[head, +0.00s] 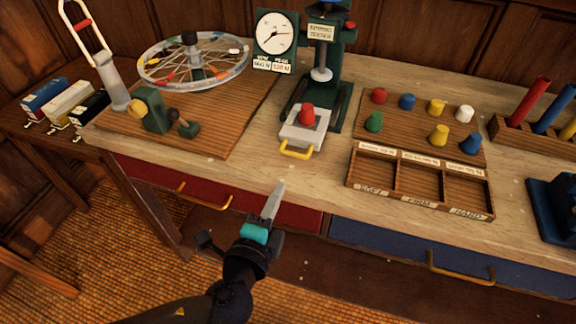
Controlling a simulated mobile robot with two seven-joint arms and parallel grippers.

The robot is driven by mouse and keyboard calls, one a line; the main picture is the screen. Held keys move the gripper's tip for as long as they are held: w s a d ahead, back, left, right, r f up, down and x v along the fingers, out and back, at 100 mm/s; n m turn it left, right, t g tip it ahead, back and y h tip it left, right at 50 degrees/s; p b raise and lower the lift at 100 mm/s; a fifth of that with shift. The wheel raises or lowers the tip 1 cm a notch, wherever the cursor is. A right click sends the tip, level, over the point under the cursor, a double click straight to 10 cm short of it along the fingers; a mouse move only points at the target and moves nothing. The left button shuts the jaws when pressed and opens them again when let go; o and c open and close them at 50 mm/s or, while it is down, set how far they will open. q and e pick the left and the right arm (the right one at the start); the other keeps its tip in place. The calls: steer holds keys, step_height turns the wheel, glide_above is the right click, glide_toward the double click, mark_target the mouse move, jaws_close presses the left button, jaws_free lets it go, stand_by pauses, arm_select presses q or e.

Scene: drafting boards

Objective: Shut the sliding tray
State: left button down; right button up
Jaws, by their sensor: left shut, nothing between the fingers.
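The sliding tray (289,131) is a small light grey tray with a yellow handle (295,151) on its front edge. It sticks out toward me from the foot of a dark green press-like tester (324,60). A red knob-shaped piece (307,115) sits on the tray. My left gripper (279,187) is shut and empty. Its tips are at the table's front edge in the picture, below and a little left of the yellow handle, apart from it. My right gripper is out of view.
A three-part wooden box (420,200) and a board of several coloured knobs (405,124) stand right of the tray. A wheel (195,62) and clamp stand on a board to the left. Red and blue drawers (380,241) are below. Bare tabletop lies before the tray.

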mark_target(288, 179)
arm_select(q)
steer(key=x, duration=0.4)
steer(key=r+x, duration=0.1)
steer(key=x, duration=0.2)
steer(key=shift+w+d+r, duration=0.1)
steer(key=shift+w, duration=0.1)
